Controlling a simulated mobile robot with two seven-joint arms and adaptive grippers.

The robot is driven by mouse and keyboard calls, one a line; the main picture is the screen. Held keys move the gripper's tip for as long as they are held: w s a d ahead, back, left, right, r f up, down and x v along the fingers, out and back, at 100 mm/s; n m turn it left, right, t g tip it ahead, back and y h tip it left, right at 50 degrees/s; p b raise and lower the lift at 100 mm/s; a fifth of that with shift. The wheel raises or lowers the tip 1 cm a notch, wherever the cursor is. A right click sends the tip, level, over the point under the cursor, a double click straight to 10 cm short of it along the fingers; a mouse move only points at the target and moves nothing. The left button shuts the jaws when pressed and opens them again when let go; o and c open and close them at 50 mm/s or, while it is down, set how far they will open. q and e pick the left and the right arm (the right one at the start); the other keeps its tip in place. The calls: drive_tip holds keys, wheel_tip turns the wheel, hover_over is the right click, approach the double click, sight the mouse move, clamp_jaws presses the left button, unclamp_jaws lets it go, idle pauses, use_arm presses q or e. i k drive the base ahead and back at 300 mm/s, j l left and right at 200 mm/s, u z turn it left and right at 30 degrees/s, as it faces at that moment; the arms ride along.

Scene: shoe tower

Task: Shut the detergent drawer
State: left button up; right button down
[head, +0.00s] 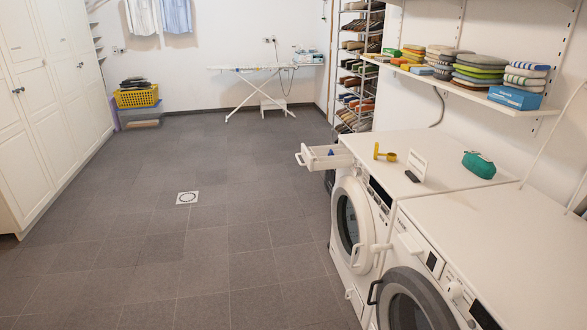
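The white detergent drawer (322,157) is pulled out at the upper left of the farther washing machine (350,200). It sticks out to the left over the floor, with its handle at the left end. The machine's round door (350,222) is below the drawer. Neither of my grippers is in the head view, so nothing of mine is seen near the drawer.
A yellow scoop (389,156), a white card-like object (417,167) and a green item (479,165) lie on the machine tops. A second machine (408,305) stands nearer. The tiled floor left of the machines is clear, with a drain (187,198).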

sight(316, 158)
drive_tip(key=i+z, duration=0.3)
drive_tip(key=j+z, duration=0.25)
drive_tip(key=i+j+z, duration=0.25)
drive_tip(key=i+j, duration=0.15)
drive_tip(key=i+j+z, duration=0.25)
drive_tip(key=i+j, duration=0.25)
drive_tip(key=i+j+z, duration=0.25)
drive_tip(key=j, duration=0.35)
drive_tip(key=i, duration=0.1)
